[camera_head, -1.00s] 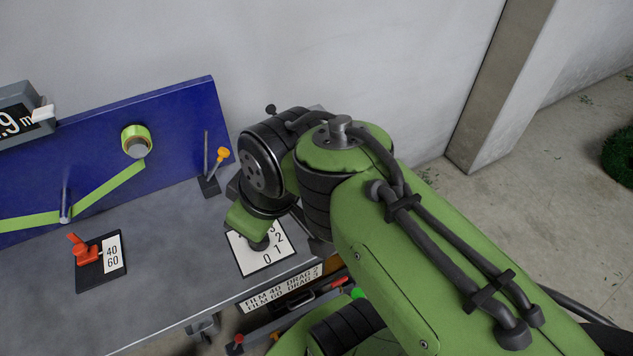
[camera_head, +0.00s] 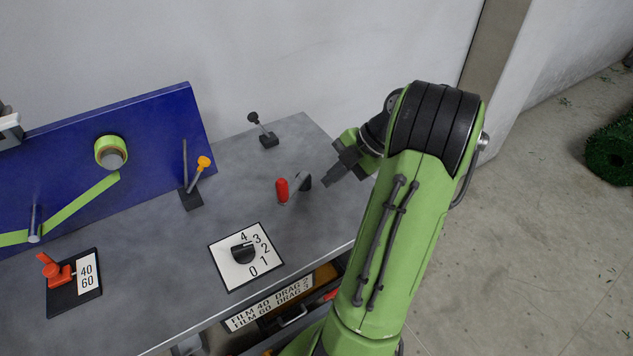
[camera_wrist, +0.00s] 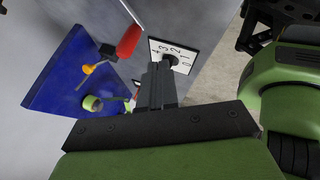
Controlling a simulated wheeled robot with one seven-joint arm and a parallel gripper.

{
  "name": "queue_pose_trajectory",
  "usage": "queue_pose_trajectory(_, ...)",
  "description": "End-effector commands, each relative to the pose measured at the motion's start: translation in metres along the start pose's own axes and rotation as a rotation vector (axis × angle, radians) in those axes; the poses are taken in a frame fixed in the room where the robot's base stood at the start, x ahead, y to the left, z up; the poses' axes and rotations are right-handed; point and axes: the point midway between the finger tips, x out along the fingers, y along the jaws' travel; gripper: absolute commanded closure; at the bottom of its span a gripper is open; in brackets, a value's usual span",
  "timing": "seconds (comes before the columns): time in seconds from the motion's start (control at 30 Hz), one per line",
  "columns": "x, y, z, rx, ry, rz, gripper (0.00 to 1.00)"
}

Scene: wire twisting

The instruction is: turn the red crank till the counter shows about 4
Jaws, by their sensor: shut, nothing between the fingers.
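The red crank handle (camera_head: 282,188) stands on the right part of the grey bench, joined by a grey crank arm (camera_head: 293,190) to a dark hub. In the wrist view the red handle (camera_wrist: 129,41) shows large, left of and beyond the fingers. My gripper (camera_head: 327,184) is shut and empty, a little right of the hub and apart from the handle. Its closed fingers (camera_wrist: 158,70) show in the wrist view. The counter (camera_head: 9,122) is cut off at the left edge, and its number is out of view.
A numbered dial plate (camera_head: 222,252) has a black knob (camera_head: 242,253) pointing near 3. An orange-knobbed lever (camera_head: 203,163), a black-knobbed lever (camera_head: 254,119) and a red clamp-like lever (camera_head: 58,274) stand on the bench. A blue panel (camera_head: 150,125) carries green tape (camera_head: 109,152).

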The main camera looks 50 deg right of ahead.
Motion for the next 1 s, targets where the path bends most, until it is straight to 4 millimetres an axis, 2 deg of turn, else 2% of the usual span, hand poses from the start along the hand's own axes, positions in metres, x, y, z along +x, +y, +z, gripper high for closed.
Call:
queue_pose_trajectory(0.03,0.016,-0.002,0.001,0.001,0.003,-0.003,1.00)
queue_pose_trajectory(0.1,0.032,-0.002,0.001,0.001,0.004,-0.002,1.00)
queue_pose_trajectory(0.37,0.088,-0.002,0.001,0.003,0.003,-0.004,1.00)
queue_pose_trajectory(0.5,0.095,0.022,0.000,0.002,0.000,-0.003,1.00)
queue_pose_trajectory(0.6,0.100,0.031,0.000,0.004,0.000,-0.002,1.00)
queue_pose_trajectory(1.0,0.102,0.035,0.000,0.005,-0.001,-0.001,1.00)
